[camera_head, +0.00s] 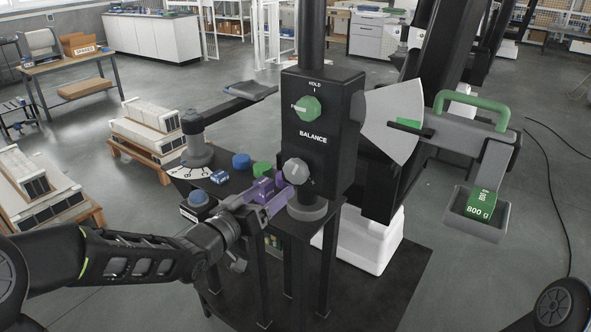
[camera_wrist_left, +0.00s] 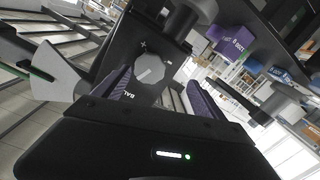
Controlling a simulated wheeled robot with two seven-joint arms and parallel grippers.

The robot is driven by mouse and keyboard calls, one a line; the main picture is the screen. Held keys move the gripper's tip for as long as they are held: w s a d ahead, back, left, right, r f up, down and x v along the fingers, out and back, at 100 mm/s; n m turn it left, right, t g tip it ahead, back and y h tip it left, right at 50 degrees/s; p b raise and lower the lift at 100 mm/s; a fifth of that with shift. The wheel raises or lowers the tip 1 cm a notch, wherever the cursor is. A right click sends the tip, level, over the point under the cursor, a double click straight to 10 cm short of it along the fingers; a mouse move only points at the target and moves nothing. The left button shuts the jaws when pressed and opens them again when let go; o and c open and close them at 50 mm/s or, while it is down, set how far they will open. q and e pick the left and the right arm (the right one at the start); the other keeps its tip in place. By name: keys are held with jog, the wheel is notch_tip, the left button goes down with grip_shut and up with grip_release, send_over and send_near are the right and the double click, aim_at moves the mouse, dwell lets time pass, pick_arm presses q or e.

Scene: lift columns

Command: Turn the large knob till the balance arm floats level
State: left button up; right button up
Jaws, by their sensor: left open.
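The large grey knob (camera_head: 296,171) sits below the BALANCE lettering on a black box (camera_head: 325,130). It also shows in the left wrist view (camera_wrist_left: 150,71), with a pale pointer line on its face. My left gripper (camera_head: 280,188) is open, its purple fingers at the knob; in the wrist view (camera_wrist_left: 157,88) the knob appears between them. Whether they touch it I cannot tell. The grey balance arm (camera_head: 460,137) slopes down to the right in the head view. A tray (camera_head: 474,222) hangs from it with a green 800 g weight (camera_head: 481,203).
A smaller green knob (camera_head: 307,108) sits under HOLD. A white fan-shaped scale (camera_head: 385,112) with a green band stands behind the balance arm.

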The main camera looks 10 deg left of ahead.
aim_at(293, 175)
pick_arm(q)
jog(key=shift+h, duration=0.4)
jog(key=x, duration=0.5)
jog(key=d+r+p+x, duration=0.1)
jog(key=x, duration=0.2)
jog(key=shift+r, duration=0.1)
jog(key=shift+c, duration=0.5)
